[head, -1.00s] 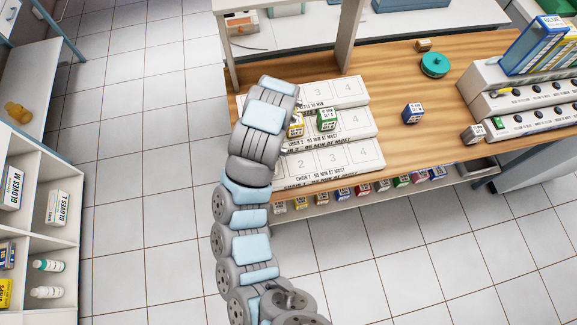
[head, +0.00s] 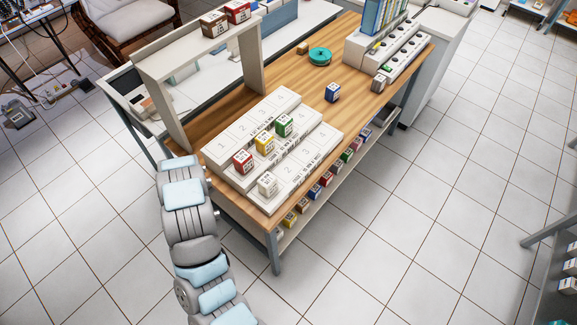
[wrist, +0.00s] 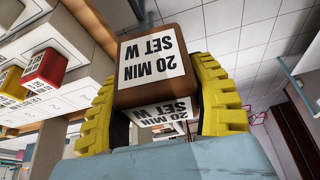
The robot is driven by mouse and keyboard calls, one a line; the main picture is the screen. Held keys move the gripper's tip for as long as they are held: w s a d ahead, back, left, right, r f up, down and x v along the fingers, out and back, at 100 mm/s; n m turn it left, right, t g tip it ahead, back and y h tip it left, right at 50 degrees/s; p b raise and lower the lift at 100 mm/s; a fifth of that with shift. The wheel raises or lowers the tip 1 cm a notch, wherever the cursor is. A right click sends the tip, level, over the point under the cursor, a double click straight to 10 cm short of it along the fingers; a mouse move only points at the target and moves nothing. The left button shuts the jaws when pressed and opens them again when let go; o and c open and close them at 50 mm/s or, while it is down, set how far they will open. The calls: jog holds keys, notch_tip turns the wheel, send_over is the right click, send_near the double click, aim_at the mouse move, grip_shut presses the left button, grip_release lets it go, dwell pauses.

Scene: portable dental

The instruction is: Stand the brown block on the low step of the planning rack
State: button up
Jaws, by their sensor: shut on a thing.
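My gripper (wrist: 157,78) is shut on the brown block (wrist: 150,52), its yellow fingers on either side. The block's white label reads "20 MIN SET W" upside down in the wrist view. The stepped white planning rack (head: 312,158) stands on the wooden bench. Its low step, on the front side, holds a white block (head: 268,185) at its near end. The middle step holds a red block (head: 243,162), a yellow block (head: 265,143) and a green block (head: 284,125). My gripper and the held block are hidden in the head view.
A raised shelf (head: 180,55) behind the rack bears another brown block (head: 214,23) and a red one (head: 237,11). A blue block (head: 332,92) and a teal round thing (head: 320,57) sit on the bench (head: 290,72). Several blocks line the under-shelf.

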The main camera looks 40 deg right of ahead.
jog(key=s+d+f, duration=0.1)
jog(key=s+d, duration=0.1)
jog(key=d, duration=0.8)
jog(key=s+d+f, duration=0.1)
jog(key=s+d, duration=0.1)
jog(key=d, duration=0.8)
jog(key=s+d+n+b, duration=0.1)
jog(key=s+d, duration=1.1)
jog(key=d, duration=0.4)
jog(key=b, duration=0.9)
send_near(283, 166)
jog(key=shift+w+f, duration=0.4)
jog(key=shift+w, duration=0.3)
jog(key=shift+b+x, duration=0.3)
jog(key=shift+x, duration=0.6)
jog(key=shift+w+a+f, duration=0.1)
jog(key=shift+w+f, duration=0.1)
jog(key=shift+f, duration=1.15)
jog(key=shift+f, duration=0.2)
